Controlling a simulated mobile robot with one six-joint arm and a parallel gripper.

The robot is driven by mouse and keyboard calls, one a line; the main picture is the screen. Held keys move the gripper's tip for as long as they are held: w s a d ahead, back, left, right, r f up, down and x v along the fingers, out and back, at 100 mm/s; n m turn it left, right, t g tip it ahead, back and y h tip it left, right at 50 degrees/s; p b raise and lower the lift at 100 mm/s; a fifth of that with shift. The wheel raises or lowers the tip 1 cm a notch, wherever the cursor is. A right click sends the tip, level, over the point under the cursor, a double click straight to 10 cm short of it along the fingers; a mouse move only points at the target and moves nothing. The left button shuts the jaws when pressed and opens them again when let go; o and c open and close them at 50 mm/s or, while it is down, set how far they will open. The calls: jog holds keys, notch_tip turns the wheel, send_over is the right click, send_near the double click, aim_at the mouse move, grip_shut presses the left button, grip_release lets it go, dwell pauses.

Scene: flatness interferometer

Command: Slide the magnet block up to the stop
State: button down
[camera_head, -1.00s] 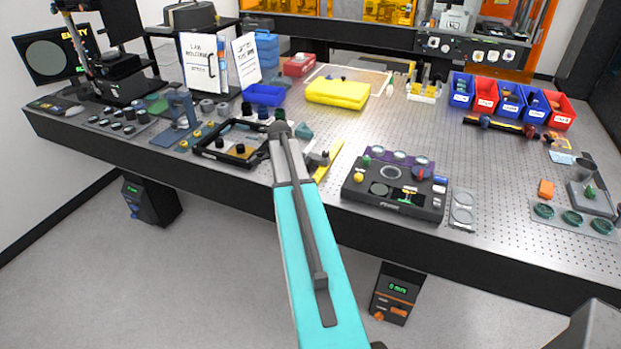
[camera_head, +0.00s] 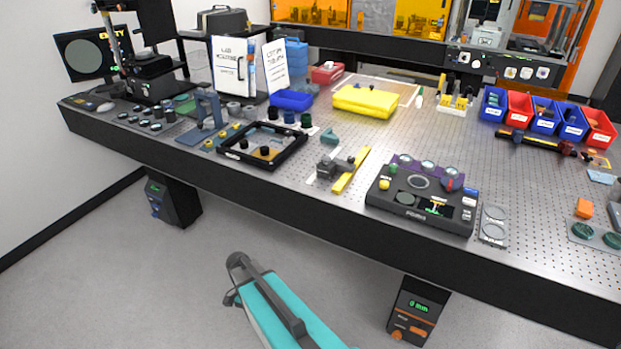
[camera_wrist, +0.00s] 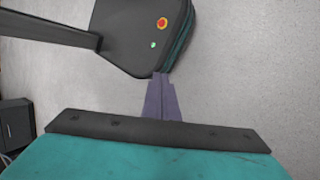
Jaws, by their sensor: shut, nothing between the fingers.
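A dark grey block (camera_head: 327,168), which looks like the magnet block, sits on a pale plate near the front edge of the perforated table in the head view. A yellow bar (camera_head: 351,172) lies beside it on the right, with a small dark piece near its far part. I cannot tell which part is the stop, or whether the block touches it. My gripper (camera_wrist: 160,78) shows in the wrist view, shut and empty, over the floor and by my own base. The head view shows my arm low in front of the table, but not the fingers.
A black frame tray (camera_head: 262,146) stands left of the block, a black control panel (camera_head: 422,197) right of it. A small teal piece (camera_head: 329,136) lies behind. A yellow cloth (camera_head: 365,101) and part bins (camera_head: 545,115) are further back.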

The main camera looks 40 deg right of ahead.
jog(key=s+a+f+n+b, duration=0.1)
jog(key=s+a+f+n, duration=0.3)
jog(key=s+f+n, duration=0.2)
jog(key=s+a+f+n+h+b, duration=0.1)
jog(key=s+a+f+n, duration=0.3)
jog(key=s+n, duration=0.5)
jog(key=shift+s+a+f, duration=0.15)
jog(key=shift+a+f, duration=0.2)
jog(key=shift+f, duration=0.5)
jog(key=shift+a, duration=0.15)
